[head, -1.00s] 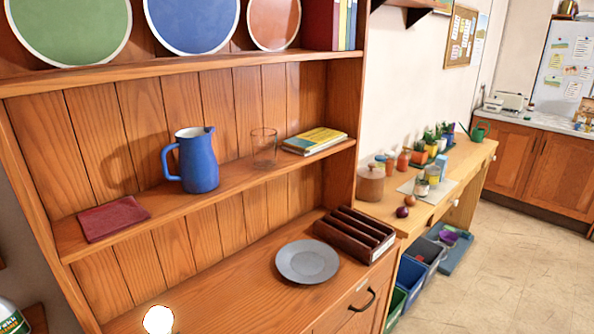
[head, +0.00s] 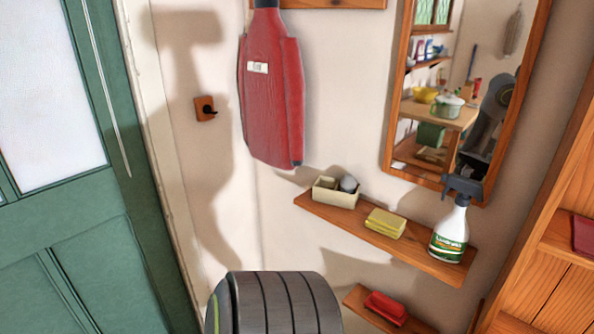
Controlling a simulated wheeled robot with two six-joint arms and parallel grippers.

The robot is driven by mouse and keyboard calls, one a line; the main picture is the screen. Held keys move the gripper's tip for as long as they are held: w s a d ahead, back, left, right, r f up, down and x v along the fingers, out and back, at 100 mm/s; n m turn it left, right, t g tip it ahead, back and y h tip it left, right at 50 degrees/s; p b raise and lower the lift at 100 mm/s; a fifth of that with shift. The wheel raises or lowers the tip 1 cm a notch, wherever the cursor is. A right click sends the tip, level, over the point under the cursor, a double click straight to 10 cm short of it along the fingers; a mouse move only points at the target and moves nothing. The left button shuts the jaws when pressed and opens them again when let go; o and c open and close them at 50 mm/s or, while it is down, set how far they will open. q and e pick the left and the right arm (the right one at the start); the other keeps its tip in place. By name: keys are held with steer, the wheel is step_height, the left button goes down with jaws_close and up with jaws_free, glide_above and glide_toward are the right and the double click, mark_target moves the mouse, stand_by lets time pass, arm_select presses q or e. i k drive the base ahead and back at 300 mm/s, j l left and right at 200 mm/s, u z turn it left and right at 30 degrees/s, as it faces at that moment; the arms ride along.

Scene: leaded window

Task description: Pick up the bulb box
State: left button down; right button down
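I cannot clearly pick out a bulb box. A cream open-topped box (head: 336,194) stands at the left end of a small wooden wall shelf. In it are a small tan box-shaped thing (head: 328,183) and a grey rounded thing (head: 348,184); whether either is the bulb box I cannot tell. Neither of my grippers is in view. A dark ribbed part of my own body fills the bottom middle.
The wall shelf (head: 410,248) also holds a yellow block-like pack (head: 385,223) and a spray bottle (head: 450,229). A lower shelf (head: 360,300) bears a red item (head: 385,308). A mirror (head: 390,140), a hanging red thing (head: 272,100) and a green door (head: 70,220) are nearby.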

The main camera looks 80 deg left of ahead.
mark_target(325, 191)
steer(key=u, duration=2.25)
